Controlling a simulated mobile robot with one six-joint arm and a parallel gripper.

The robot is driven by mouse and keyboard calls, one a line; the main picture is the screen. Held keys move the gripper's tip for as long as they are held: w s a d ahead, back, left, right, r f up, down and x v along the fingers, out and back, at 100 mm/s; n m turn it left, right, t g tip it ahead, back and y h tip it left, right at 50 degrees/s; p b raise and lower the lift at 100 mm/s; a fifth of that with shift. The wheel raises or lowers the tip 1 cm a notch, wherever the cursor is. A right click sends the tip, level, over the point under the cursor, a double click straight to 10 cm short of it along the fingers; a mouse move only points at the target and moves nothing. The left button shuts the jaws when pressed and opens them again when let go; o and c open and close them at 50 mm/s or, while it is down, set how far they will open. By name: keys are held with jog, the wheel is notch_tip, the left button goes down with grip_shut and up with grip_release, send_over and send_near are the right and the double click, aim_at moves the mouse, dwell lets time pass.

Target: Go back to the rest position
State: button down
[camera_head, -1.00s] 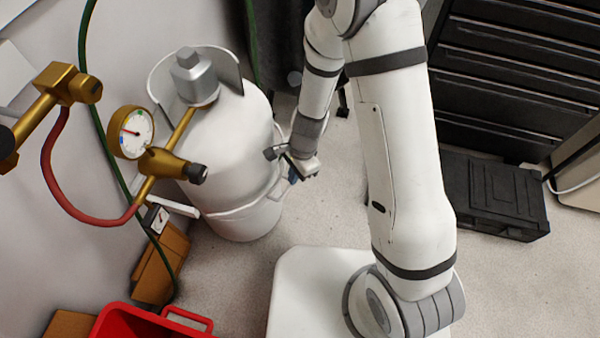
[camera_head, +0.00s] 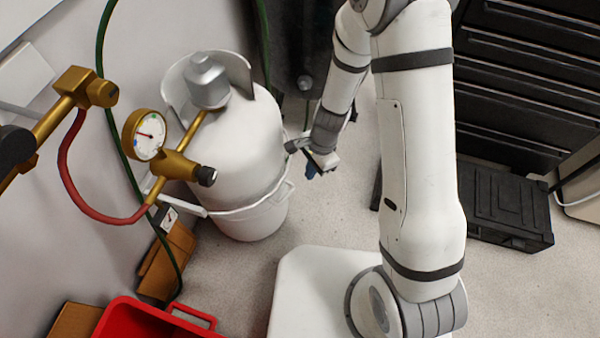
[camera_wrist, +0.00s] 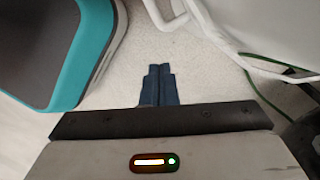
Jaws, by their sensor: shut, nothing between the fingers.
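My gripper (camera_head: 312,172) is beside the white gas cylinder (camera_head: 240,150), on its right side, with floor visible below it. In the wrist view my gripper (camera_wrist: 159,72) points down at the pale floor. Its two dark blue fingers are together with nothing between them. The arm folds down from the top of the head view. No glass rods show in these frames.
A brass valve with a gauge (camera_head: 145,134) and a red hose (camera_head: 70,185) stand at the left. A red crate (camera_head: 130,318) is at the bottom left. Black drawers (camera_head: 530,80) and a black case (camera_head: 505,205) are at the right. A teal-edged object (camera_wrist: 92,60) is near my gripper.

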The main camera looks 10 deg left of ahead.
jog(key=p+v, duration=0.3)
jog(key=v, duration=0.6)
jog(key=shift+r, duration=0.2)
jog(key=s+d+r+n+t+p, duration=0.1)
jog(key=d+r+n+p, duration=0.4)
jog(key=r, duration=0.8)
jog(key=s+d+r+t+p, duration=0.1)
jog(key=d+r+p, duration=0.35)
jog(key=r, duration=0.75)
jog(key=s+d+r+n+t+h+p, duration=0.1)
jog(key=s+d+r+n+p, duration=0.1)
jog(key=r+p, duration=0.4)
jog(key=s+d+r+n+t+h+p, duration=0.1)
jog(key=s+d+r+n+p, duration=0.2)
jog(key=r, duration=1.1)
jog(key=s+d+p, duration=0.2)
jog(key=s, duration=0.1)
jog(key=shift+r+p, duration=0.15)
jog(key=shift+p, duration=0.25)
jog(key=shift+s+d, duration=0.1)
